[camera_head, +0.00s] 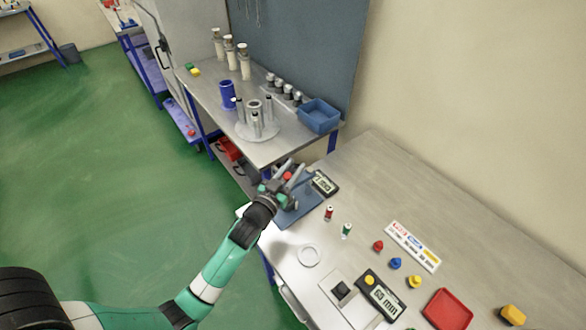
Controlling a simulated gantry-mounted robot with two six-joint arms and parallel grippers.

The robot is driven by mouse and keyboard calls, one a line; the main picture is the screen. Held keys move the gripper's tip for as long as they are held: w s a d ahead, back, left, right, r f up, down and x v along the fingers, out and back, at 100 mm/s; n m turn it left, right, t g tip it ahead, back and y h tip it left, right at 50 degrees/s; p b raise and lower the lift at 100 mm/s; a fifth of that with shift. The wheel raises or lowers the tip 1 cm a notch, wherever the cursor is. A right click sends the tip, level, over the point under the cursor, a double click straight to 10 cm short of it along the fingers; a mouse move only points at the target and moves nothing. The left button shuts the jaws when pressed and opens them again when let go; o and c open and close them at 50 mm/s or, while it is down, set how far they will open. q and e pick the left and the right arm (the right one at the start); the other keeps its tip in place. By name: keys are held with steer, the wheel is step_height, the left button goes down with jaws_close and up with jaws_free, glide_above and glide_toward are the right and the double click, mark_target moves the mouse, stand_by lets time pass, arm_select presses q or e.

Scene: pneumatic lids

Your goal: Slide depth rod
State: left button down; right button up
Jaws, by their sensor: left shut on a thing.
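My left gripper (289,172) comes in from the lower left and is over the dark blue base (296,214) of a gauge, near the table's left edge. It is shut on a small part with red on it (287,176), which I take to be the depth rod; the fingers hide most of it. The gauge's digital display (323,183) sits just right of the fingers, its digits too small to read surely. A second display (384,296) closer to the front reads about 60 mm. My right gripper is not in view.
A red-topped and a green-topped small piece (347,230) stand right of the base. A white ring (308,256), coloured knobs (396,263), a label strip (413,246) and a red tray (447,309) lie across the table. Another table (196,94) with cylinders stands behind.

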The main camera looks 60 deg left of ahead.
arm_select(q)
step_height(320, 180, up, 6)
steer(key=p, duration=0.3)
steer(key=shift+f, duration=0.15)
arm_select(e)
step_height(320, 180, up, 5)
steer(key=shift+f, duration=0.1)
arm_select(q)
steer(key=c, duration=0.6)
jaws_free()
